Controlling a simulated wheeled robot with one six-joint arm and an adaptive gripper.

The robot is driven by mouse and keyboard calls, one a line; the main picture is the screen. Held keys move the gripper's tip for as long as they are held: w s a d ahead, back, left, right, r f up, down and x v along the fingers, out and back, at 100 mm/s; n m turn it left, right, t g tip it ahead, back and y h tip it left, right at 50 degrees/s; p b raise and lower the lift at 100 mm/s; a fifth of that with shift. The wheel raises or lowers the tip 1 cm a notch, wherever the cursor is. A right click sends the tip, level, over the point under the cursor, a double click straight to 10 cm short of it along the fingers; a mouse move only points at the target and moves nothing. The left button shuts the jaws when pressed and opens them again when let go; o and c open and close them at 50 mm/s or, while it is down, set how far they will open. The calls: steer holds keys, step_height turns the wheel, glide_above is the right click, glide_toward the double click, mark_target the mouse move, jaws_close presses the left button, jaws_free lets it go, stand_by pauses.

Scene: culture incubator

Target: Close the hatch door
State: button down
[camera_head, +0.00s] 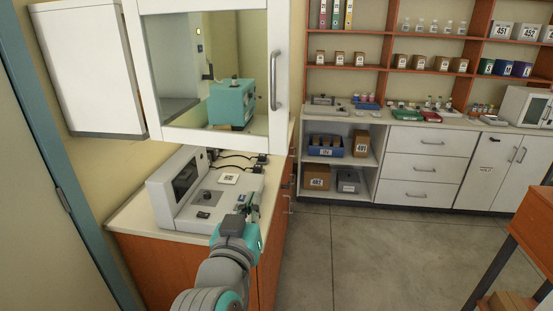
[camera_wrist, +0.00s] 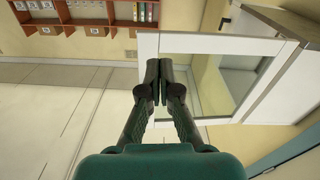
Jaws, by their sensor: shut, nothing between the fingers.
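The hatch door (camera_head: 210,143) is a white-framed glass panel at the upper middle of the head view. It has a long metal handle (camera_head: 275,70) on its right side. It stands swung out from the white wall cabinet (camera_head: 85,65) at its left. The door (camera_wrist: 215,43) and cabinet (camera_wrist: 283,85) also show in the wrist view. My gripper (camera_head: 249,203) is below the door in the head view, over the bench device. In the wrist view my gripper (camera_wrist: 158,78) is shut and empty, its fingertips overlapping the door frame; I cannot tell whether they touch.
A white-grey bench device (camera_head: 205,190) with cables stands below the door. A teal block (camera_head: 231,103) shows in the glass. Open shelves (camera_head: 345,46) and a white drawer unit (camera_head: 415,168) line the back.

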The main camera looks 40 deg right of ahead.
step_height(320, 180, up, 3)
steer(key=m+g, duration=0.1)
steer(key=m, duration=0.1)
glide_toward(280, 152)
steer(key=shift+h, duration=0.3)
steer(key=x, duration=0.7)
steer(key=shift+w+f, duration=0.2)
steer(key=shift+f, duration=0.05)
steer(key=shift+d, duration=0.15)
